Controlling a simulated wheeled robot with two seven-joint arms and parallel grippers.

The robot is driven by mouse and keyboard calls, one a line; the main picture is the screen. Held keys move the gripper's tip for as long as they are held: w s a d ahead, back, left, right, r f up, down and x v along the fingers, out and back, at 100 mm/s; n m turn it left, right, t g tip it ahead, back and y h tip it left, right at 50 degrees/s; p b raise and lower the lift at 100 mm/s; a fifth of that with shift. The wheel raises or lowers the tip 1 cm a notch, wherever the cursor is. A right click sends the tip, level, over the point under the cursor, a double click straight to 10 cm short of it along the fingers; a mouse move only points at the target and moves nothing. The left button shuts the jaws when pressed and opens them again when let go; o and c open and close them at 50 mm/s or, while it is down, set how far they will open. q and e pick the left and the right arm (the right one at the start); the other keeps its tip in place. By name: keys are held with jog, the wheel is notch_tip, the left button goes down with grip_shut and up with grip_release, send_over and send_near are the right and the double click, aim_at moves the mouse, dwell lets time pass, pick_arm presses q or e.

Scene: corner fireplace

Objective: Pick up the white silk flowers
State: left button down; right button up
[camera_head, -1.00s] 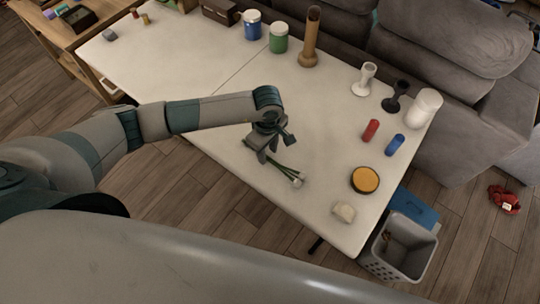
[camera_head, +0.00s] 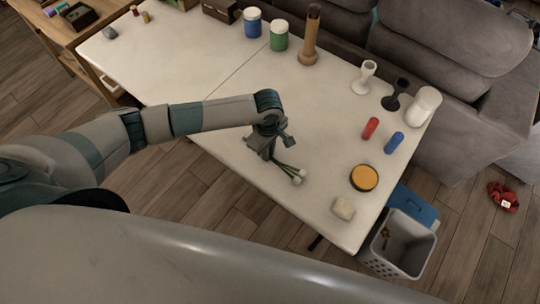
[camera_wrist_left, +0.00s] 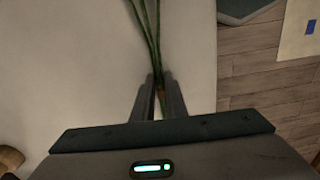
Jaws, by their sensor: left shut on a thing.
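The white silk flowers (camera_head: 298,177) are a small bunch with thin green stems and pale heads, over the front edge area of the white table. My left gripper (camera_head: 268,155) is shut on the stem ends, and the heads point away to the right. In the left wrist view the green stems (camera_wrist_left: 150,35) run up from between the two fingertips (camera_wrist_left: 159,88), with the heads out of frame. I cannot tell whether the flowers touch the tabletop. My right gripper is not in view.
The white table (camera_head: 215,125) has free room around the gripper. An orange-topped round tin (camera_head: 364,178), a pale block (camera_head: 344,209), a red cylinder (camera_head: 370,128) and a blue cylinder (camera_head: 394,142) stand to the right. A grey bin (camera_head: 403,245) stands on the floor beyond the edge.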

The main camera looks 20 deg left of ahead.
aim_at(271, 156)
pick_arm(q)
jog(key=shift+r, duration=0.1)
jog(key=shift+w+r+b, duration=0.1)
jog(key=shift+r+b, duration=0.35)
jog(key=r, duration=0.1)
jog(key=r+b, duration=0.1)
jog(key=d+r+b, duration=0.1)
jog(key=shift+s, duration=0.25)
jog(key=s+d+r+b, duration=0.1)
jog(key=d+r, duration=0.1)
jog(key=d, duration=0.1)
jog(key=s+d+r+b, duration=0.1)
jog(key=d+r, duration=0.1)
jog(key=d, duration=0.1)
jog(key=s+d+r+b, duration=0.1)
jog(key=s+d+r, duration=0.1)
jog(key=shift+d+r+b, duration=0.1)
jog(key=shift+d+b, duration=0.3)
jog(key=shift+s+d+r, duration=0.3)
jog(key=shift+d+r, duration=0.05)
jog(key=shift+d, duration=0.1)
